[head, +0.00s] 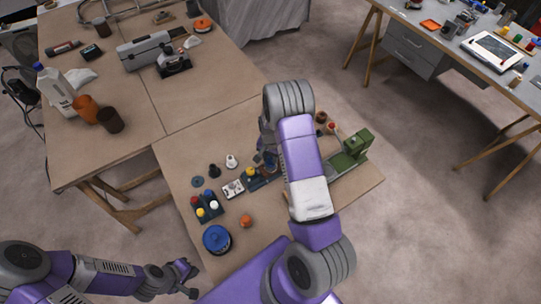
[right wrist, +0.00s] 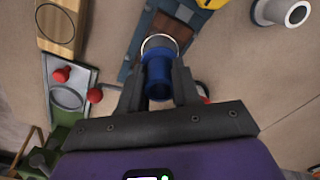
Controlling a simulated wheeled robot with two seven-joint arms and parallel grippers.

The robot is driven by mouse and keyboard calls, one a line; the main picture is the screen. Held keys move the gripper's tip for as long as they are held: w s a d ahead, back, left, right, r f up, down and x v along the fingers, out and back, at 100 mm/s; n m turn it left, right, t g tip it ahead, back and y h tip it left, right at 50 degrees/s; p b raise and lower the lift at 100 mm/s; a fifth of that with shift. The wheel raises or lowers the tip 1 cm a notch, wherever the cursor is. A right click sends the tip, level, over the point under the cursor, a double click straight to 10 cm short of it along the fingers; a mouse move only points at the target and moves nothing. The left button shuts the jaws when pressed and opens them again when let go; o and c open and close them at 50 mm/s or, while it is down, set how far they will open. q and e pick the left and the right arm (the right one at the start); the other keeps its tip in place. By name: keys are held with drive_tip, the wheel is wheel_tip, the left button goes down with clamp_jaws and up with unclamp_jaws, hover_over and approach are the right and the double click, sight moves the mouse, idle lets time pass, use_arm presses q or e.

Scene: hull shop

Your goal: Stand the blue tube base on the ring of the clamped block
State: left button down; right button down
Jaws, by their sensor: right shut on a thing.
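My right gripper (right wrist: 158,82) is shut on the blue tube base (right wrist: 158,72), held between its two fingers in the right wrist view. A pale rim shows at the tube's far end. Left of it are a grey plate with a ring (right wrist: 67,97) beside red knobs, and a wooden block (right wrist: 62,22) with a dark circle. I cannot tell which of these is the clamped block. The tube is apart from both. In the head view my right arm hides the right gripper and tube. My left gripper (head: 190,279) looks open and empty, off the table's front left.
A green vise-like tool (head: 350,148) stands at the table's right. A blue tray with a yellow part (head: 255,178), a knob tray (head: 207,208), a blue round tin (head: 216,239) and an orange piece (head: 245,221) lie left of my right arm. A pale flanged part (right wrist: 282,11) lies at upper right.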

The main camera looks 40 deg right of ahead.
sight(271, 162)
drive_tip(key=shift+f+b, duration=0.5)
drive_tip(key=shift+f, duration=0.6)
idle(0.6)
drive_tip(key=shift+f+b, duration=0.6)
drive_tip(key=shift+b, duration=0.15)
drive_tip(key=c, duration=1.1)
unclamp_jaws()
drive_tip(key=shift+a, duration=0.1)
drive_tip(key=shift+r, duration=0.1)
wheel_tip(271, 162, up, 11)
drive_tip(key=p, duration=0.7)
drive_tip(key=shift+p, duration=0.3)
